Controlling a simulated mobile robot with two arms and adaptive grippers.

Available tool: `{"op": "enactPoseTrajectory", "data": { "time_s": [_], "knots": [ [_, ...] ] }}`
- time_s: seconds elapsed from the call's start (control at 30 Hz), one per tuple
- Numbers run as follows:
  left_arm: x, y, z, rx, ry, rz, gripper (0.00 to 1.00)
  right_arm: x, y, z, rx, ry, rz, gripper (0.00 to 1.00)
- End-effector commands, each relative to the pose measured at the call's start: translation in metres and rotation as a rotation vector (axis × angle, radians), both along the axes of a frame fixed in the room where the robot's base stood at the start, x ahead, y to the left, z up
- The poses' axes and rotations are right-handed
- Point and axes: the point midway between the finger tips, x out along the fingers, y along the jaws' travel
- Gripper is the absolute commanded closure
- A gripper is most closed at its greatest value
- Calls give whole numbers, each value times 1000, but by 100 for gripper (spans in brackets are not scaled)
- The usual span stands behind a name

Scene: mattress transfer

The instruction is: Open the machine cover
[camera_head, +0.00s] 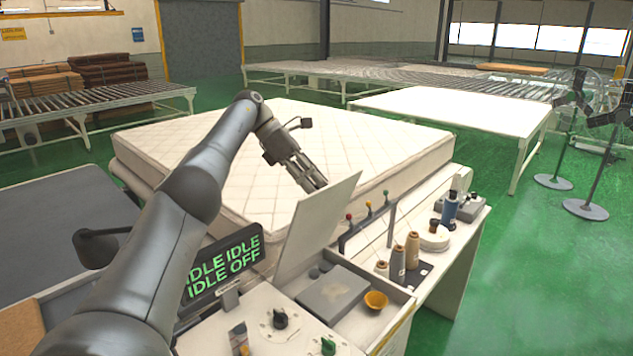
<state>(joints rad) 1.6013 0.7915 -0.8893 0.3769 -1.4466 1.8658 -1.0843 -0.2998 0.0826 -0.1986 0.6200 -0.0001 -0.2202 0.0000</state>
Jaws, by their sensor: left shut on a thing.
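The machine cover, a flat whitish panel (315,228), stands up at a tilt in the middle of the camera_head view. Below it is an open white compartment (400,312) with a flat grey block (334,293) and a small orange bowl (376,300) inside. My left arm reaches in from the lower left. My left gripper (316,186) is shut on the cover at its upper edge. The fingertips are partly hidden behind the panel. My right gripper is not in view.
A display (224,262) reads IDLE IDLE, IDLE OFF. Knobs sit on the front panel (270,318). Levers with coloured knobs (368,207) and thread spools (398,262) stand to the right. A quilted mattress (370,145) lies behind.

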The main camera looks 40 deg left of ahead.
Motion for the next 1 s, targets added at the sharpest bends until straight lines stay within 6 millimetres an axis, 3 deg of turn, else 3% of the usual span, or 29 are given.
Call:
{"op": "enactPoseTrajectory", "data": {
  "time_s": [0.03, 0.37, 0.4, 0.57, 1.0],
  "knots": [
    [-4, 8, -13, 19, 32, 15, 100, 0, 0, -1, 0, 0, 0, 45],
    [-4, 8, -14, 20, 31, 16, 100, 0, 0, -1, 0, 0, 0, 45],
    [-4, 8, -13, 20, 31, 16, 72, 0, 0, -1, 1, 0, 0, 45],
    [-3, 7, -12, 18, 28, 14, 52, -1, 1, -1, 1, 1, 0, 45],
    [-2, 5, -8, 16, 20, 10, 51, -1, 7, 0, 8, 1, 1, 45]
  ]
}}
